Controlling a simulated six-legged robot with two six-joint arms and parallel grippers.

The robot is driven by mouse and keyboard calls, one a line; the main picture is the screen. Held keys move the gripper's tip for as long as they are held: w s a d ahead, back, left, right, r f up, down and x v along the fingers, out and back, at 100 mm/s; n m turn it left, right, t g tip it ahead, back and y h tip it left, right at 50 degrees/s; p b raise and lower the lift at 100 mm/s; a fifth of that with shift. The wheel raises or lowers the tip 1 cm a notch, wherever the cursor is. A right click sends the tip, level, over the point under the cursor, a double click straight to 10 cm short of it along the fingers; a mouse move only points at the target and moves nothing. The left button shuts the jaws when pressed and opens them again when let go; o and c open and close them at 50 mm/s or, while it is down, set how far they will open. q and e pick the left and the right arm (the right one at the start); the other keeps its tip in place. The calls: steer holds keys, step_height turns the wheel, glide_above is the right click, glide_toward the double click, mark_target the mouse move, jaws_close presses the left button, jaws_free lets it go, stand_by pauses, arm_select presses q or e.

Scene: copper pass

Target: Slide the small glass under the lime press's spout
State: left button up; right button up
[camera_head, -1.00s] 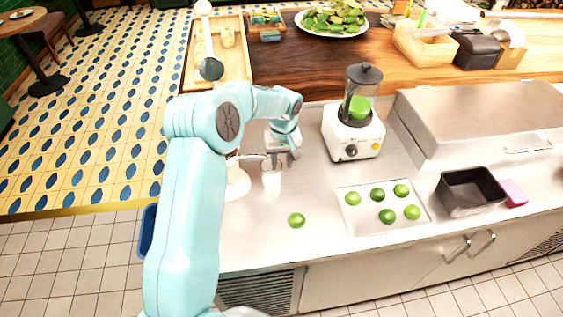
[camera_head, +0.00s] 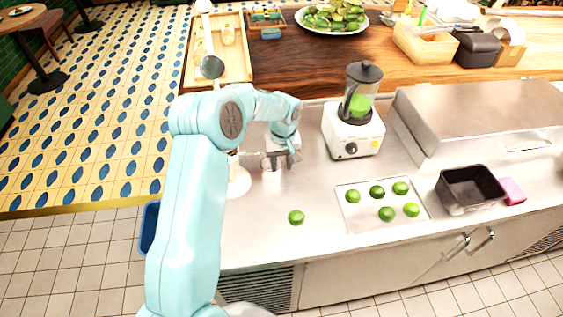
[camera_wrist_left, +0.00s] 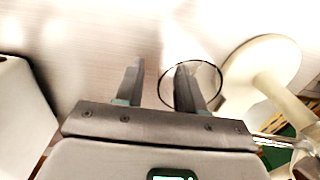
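The small clear glass (camera_wrist_left: 209,64) stands on the steel counter; its round rim shows in the left wrist view, and it is faint in the head view (camera_head: 272,174). The cream lime press stands right beside it; its round base (camera_head: 239,181) shows in the head view and in the left wrist view (camera_wrist_left: 283,60). My arm hides much of the press, and I cannot make out the spout. My left gripper (camera_head: 282,160) is open at the glass. In the left wrist view its right finger overlaps the rim, while its left finger (camera_wrist_left: 131,80) is outside it.
A lime (camera_head: 296,217) lies on the counter in front of the glass. A tray (camera_head: 362,220) with several limes, a blender (camera_head: 352,131) and a dark bin (camera_head: 469,190) stand to the right. Bare counter lies between glass and blender.

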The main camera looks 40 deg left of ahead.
arm_select(q)
steer(key=shift+r, duration=0.3)
step_height(320, 180, up, 16)
steer(key=b, duration=0.2)
steer(key=shift+w, duration=0.2)
steer(key=shift+d+f, duration=0.1)
steer(key=shift+f, duration=0.05)
